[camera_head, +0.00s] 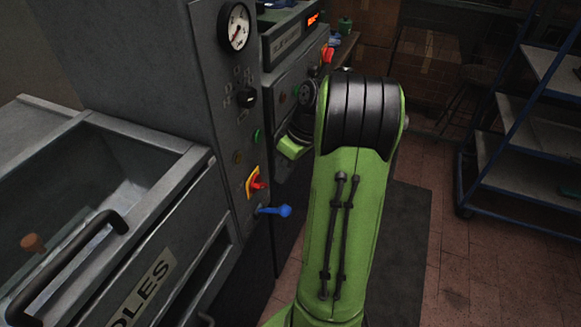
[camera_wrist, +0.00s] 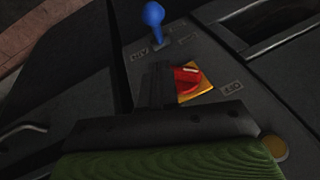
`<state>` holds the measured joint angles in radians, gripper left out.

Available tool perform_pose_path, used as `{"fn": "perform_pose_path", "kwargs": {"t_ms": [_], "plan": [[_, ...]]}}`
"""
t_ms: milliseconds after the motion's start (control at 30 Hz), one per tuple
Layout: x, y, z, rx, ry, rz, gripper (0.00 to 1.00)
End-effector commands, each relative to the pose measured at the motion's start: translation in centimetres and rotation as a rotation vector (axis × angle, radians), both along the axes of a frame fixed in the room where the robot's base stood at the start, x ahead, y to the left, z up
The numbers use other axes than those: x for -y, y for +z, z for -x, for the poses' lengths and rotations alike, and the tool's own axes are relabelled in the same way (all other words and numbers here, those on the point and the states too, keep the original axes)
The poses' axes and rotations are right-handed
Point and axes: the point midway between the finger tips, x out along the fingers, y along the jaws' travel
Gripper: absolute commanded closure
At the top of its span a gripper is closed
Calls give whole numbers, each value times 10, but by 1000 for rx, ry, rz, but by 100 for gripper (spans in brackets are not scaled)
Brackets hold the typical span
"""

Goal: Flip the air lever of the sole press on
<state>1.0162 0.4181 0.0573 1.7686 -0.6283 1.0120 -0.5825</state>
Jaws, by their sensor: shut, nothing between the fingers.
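A blue-handled lever (camera_head: 283,211) sticks out to the right from the lower part of the grey machine panel (camera_head: 222,110). It also shows in the wrist view (camera_wrist: 153,18), at the top, beyond my fingers. A red rotary switch on a yellow plate (camera_head: 256,183) sits just above the lever. In the wrist view this switch (camera_wrist: 187,78) is right beside my fingers. My gripper (camera_wrist: 157,78) is shut and empty, in front of the panel and apart from the blue lever.
A round gauge (camera_head: 235,27), a black knob (camera_head: 246,97) and small buttons are on the panel. A grey bin with a black handle (camera_head: 70,262) stands at left. A blue-framed shelf rack (camera_head: 510,120) is at right. Floor is free between arm and rack.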

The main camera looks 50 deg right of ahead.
Motion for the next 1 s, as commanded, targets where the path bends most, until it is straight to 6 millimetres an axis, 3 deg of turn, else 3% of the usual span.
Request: {"fn": "perform_pose_path", "kwargs": {"t_ms": [100,300,767,1000], "plan": [[-9,-29,-5,-1,2,-2,100],[-12,-55,12,-1,-4,0,100],[-13,-59,17,2,-2,0,100],[-1,-63,19,43,-5,-16,100]]}}
